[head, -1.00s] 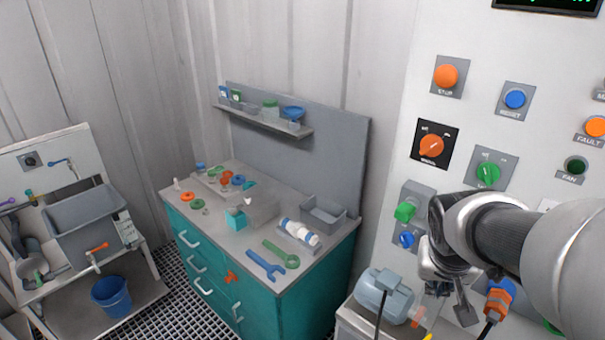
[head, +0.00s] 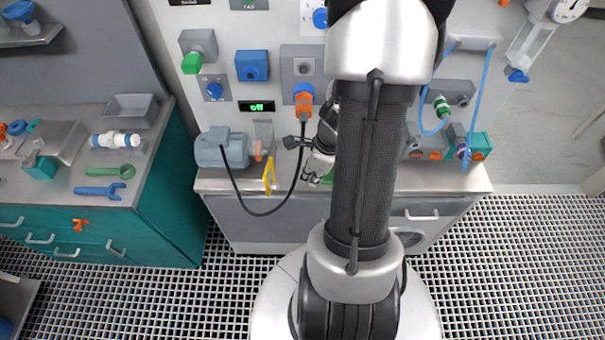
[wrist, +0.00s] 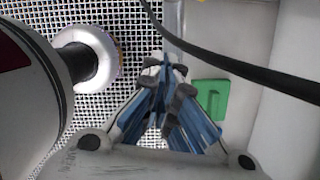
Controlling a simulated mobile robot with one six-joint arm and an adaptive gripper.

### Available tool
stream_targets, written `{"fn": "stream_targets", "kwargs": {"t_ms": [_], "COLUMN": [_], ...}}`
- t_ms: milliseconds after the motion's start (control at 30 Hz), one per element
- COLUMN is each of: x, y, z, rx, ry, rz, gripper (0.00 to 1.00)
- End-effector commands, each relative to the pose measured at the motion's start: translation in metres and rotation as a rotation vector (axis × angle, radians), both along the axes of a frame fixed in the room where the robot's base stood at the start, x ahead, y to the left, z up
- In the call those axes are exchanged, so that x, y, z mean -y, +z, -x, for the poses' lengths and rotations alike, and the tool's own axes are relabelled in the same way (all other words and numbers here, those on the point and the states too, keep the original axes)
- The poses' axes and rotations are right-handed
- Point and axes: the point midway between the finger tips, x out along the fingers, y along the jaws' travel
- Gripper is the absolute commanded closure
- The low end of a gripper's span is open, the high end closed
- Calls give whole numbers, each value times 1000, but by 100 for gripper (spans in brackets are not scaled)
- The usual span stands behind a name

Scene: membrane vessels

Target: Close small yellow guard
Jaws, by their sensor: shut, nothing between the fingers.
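The small yellow guard (head: 269,176) is a thin yellow frame at the front edge of the grey bench, just right of the blue-grey motor in the head view. It stands up at a tilt; I cannot tell its hinge position. My gripper (head: 316,166) is to the right of the guard, apart from it, over the bench and partly behind my own arm. In the wrist view my gripper (wrist: 166,72) has its fingers together with nothing between them. I cannot make out the guard clearly in the wrist view.
The motor (head: 220,148) stands left of the guard. A black cable loops from the orange plug (head: 304,103) past the guard; a cable also crosses the wrist view (wrist: 235,62). A green part (wrist: 210,99) lies beside my fingers. The grating floor (head: 230,300) in front is clear.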

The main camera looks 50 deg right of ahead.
Motion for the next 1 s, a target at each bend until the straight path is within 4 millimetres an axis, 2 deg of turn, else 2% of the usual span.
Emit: {"fn": "stream_targets", "kwargs": {"t_ms": [33, 100, 367, 600, 1000], "x": [-2, -4, -10, -24, -28], "y": [-16, -32, -81, -74, -75], "z": [-2, -5, -17, -46, -52], "rx": [-2, -2, -2, 2, 2], "ry": [3, 4, 7, 10, 7], "rz": [-3, -2, -1, 2, 1], "gripper": [100, 100, 100, 100, 100]}}
